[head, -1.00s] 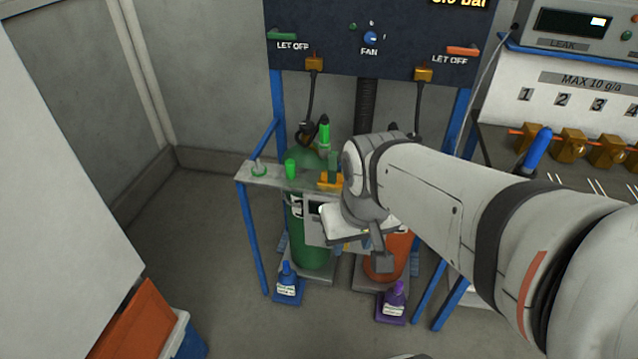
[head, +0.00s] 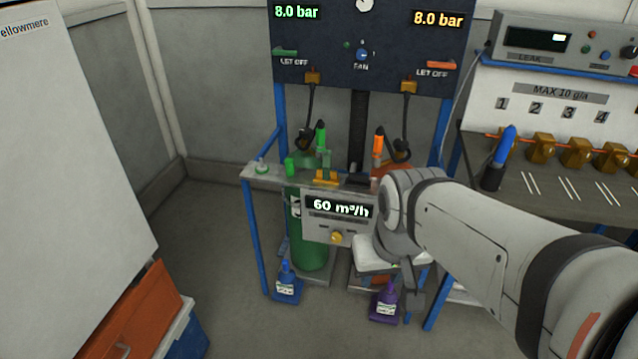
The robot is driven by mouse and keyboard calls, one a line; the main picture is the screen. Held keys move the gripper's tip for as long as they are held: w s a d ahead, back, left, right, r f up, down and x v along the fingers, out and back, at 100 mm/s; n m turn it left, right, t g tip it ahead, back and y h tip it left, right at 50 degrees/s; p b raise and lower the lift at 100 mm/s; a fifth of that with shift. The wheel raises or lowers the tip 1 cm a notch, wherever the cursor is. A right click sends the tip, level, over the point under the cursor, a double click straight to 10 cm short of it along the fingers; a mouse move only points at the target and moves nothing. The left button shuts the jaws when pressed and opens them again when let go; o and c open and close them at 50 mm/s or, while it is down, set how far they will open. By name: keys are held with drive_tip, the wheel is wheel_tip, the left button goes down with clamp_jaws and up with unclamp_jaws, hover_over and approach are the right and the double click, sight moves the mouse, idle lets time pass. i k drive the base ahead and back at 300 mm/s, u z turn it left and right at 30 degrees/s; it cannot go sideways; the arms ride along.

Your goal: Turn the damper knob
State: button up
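A small brass-yellow knob (head: 337,238) sits on the front of a grey box (head: 312,228) whose display reads "60 m³/h". It looks like the damper knob, though I cannot read a label on it. The box is on the front of the blue-framed stand. My arm reaches in from the right, and my gripper (head: 378,258) is just right of the box and slightly lower than the knob. A gap shows in the picture between it and the knob. Its fingertips are hidden or too unclear to tell whether they are open or shut.
A dark panel (head: 420,52) with two "8.0 bar" readings and a fan knob (head: 362,53) stands above. A green cylinder (head: 310,255) is under the shelf. A workbench (head: 530,205) is at right.

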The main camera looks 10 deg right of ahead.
sight(336, 237)
drive_tip(key=z, duration=0.05)
drive_tip(key=i, duration=1)
drive_tip(key=u, duration=1.25)
drive_tip(key=k, duration=1.5)
drive_tip(key=z, duration=0.6)
drive_tip(key=i, duration=1)
drive_tip(key=z, duration=0.05)
